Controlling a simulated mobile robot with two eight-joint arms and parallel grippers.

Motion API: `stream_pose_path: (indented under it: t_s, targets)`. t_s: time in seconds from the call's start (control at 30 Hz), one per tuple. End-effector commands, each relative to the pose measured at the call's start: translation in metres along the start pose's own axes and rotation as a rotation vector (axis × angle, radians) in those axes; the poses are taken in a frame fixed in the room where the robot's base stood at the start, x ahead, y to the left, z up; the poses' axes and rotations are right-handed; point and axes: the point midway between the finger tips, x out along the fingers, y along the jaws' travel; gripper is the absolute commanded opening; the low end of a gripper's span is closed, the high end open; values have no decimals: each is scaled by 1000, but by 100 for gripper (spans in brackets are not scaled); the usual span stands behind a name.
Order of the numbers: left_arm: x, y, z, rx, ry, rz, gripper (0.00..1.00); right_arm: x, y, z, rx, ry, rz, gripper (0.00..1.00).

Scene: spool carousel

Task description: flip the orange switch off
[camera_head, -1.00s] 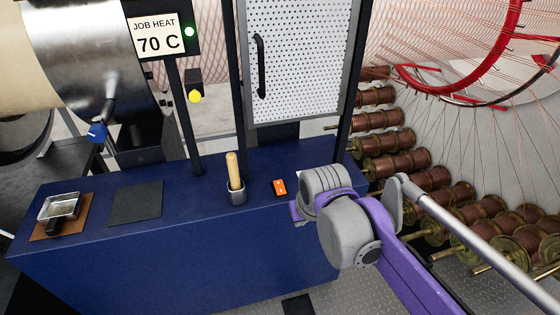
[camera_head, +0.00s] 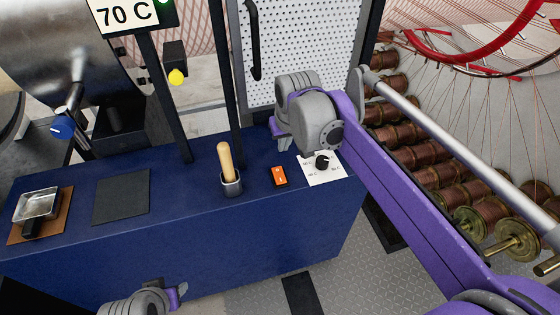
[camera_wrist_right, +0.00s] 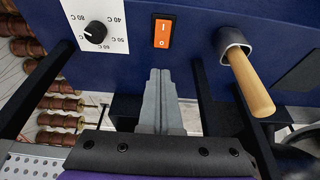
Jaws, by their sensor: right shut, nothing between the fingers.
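The orange switch (camera_head: 279,176) is a small rocker in a dark frame on the blue bench top, between the wooden-handled tool and the dial card. It also shows in the right wrist view (camera_wrist_right: 163,33), with white marks on its face; which side is pressed in I cannot tell. My right gripper (camera_head: 283,143) is beyond the switch, near the bench's back edge. In the right wrist view its fingers (camera_wrist_right: 160,74) are together and empty, pointing towards the switch, apart from it. My left gripper (camera_head: 178,294) shows only partly at the bottom edge, in front of the bench; its jaws are unclear.
A wooden handle (camera_head: 225,160) stands upright in a metal cup left of the switch. A white card with a black dial (camera_head: 322,162) lies to the right. Dark posts (camera_head: 226,80) and a perforated panel (camera_head: 300,40) rise behind. The bench's front middle is clear.

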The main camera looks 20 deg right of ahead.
Motion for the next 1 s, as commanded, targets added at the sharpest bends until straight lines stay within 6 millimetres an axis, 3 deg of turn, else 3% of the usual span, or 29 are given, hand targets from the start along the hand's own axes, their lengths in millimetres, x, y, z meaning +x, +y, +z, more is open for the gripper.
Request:
stream_pose_path:
  t_s: [0.17,0.6,0.8,1.0]
  targets:
    - [1,0,1,0,-1,0,50,18,0,0,0,0,0,0]
    - [6,0,5,0,-3,0,50,108,0,2,0,0,0,0]
    - [7,0,5,0,-4,0,50,131,0,7,0,0,0,0]
    - [7,0,6,0,-4,0,50,138,0,8,0,0,0,0]
